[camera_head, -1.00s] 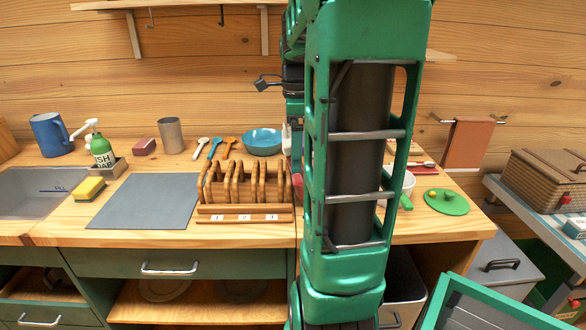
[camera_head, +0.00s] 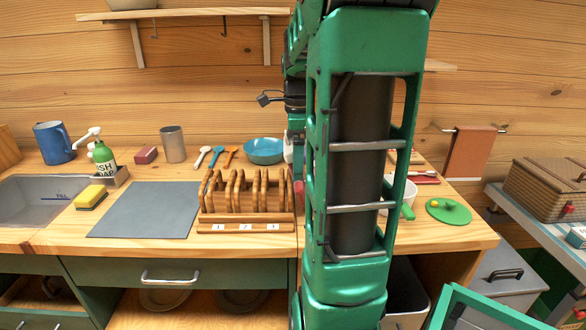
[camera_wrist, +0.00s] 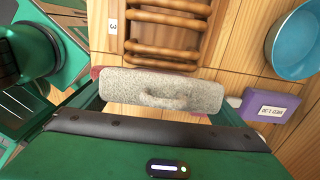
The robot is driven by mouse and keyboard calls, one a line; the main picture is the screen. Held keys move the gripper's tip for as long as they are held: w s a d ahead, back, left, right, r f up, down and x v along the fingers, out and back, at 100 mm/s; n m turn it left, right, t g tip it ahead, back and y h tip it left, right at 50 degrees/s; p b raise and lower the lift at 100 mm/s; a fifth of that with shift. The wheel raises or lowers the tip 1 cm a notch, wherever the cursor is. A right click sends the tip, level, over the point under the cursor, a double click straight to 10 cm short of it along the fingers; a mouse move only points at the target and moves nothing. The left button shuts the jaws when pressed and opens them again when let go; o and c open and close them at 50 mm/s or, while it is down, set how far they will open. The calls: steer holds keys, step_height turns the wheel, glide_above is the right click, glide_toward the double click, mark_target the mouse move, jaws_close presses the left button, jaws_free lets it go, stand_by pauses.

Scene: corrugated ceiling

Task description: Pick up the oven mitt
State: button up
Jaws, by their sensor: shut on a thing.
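The oven mitt (camera_wrist: 168,88) is a speckled grey-beige, thick cloth roll with a small raised loop and reddish edges in the wrist view. My gripper (camera_wrist: 160,103) is shut on it, with the mitt lying across the front of the green gripper body. In the head view my green arm hides the gripper and most of the mitt. A little red shows beside the arm there, and I cannot tell whether it is the mitt.
A wooden slotted rack (camera_head: 247,227) stands on the counter just left of my arm. A blue bowl (camera_head: 263,151) is behind it; it also shows in the wrist view (camera_wrist: 298,45), near a purple box (camera_wrist: 266,106). A grey mat (camera_head: 145,210) lies bare at left.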

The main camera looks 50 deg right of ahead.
steer(key=shift+r, duration=0.45)
step_height(320, 180, up, 3)
steer(key=shift+f, duration=0.15)
steer(key=s+a+r, duration=0.7)
steer(key=s+a, duration=0.1)
steer(key=shift+s, duration=0.3)
steer(key=shift+f, duration=0.1)
